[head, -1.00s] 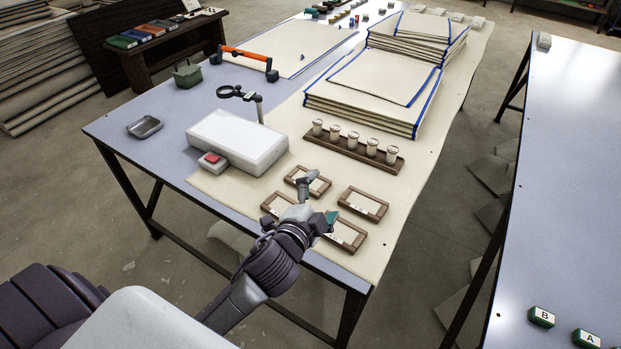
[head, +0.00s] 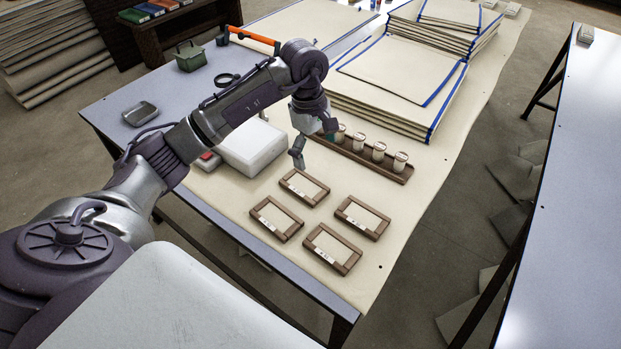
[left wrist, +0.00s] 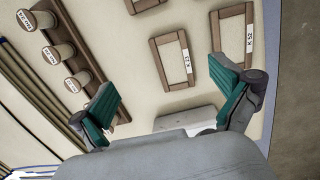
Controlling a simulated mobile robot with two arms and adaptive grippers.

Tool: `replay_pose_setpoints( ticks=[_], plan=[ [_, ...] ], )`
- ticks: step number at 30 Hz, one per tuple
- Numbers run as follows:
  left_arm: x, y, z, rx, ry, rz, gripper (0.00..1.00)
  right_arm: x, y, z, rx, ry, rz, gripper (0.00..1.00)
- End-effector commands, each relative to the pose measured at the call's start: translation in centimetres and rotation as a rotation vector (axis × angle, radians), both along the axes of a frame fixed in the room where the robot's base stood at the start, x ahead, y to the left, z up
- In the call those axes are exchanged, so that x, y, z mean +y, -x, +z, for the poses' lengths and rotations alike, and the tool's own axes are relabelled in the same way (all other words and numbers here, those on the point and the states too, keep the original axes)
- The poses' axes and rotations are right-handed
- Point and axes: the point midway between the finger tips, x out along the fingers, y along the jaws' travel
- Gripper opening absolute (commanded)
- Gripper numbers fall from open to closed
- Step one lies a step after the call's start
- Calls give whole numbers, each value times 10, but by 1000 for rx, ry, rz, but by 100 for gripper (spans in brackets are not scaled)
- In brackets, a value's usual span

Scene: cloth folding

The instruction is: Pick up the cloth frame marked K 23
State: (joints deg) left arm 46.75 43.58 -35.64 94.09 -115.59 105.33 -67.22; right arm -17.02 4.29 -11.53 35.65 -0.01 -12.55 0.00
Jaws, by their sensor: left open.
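Four small brown wooden frames with pale cloth panels lie flat on the table in the head view: far (head: 304,187), left (head: 276,218), right (head: 362,217) and near (head: 332,248). Their labels are too small to read there. In the left wrist view, one frame (left wrist: 172,62) has a label that looks like K 23, though it is small. Beside it is a frame marked K 52 (left wrist: 232,45). My left gripper (head: 311,145) is open and empty, above the table between the far frame and the spool rack. Its two green-padded fingers (left wrist: 168,88) are spread apart. My right gripper is not seen.
The spool rack (head: 360,160) stands behind the frames, partly hidden by my left gripper. A white box (head: 252,150) is at their left. Stacked blue-edged cloths (head: 400,75) lie behind. The table is clear around the frames.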

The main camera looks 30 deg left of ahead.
Motion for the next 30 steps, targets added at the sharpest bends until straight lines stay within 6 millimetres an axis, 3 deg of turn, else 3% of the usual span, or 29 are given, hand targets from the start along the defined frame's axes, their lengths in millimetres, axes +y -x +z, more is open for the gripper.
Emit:
replay_pose_setpoints(
  ticks=[1, 5, 15, 23, 30],
  plan=[
    [15, 1, 5, 14, -54, 3, 100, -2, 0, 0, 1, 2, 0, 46],
    [31, 4, 1, 41, -114, 4, 100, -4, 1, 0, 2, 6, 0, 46],
    [31, 5, -61, 43, -115, 5, 100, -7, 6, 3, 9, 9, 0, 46],
    [31, 5, -82, 41, -113, 4, 100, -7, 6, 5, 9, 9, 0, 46],
    [32, 5, -117, 42, -111, 5, 100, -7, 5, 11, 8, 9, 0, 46]
  ],
)
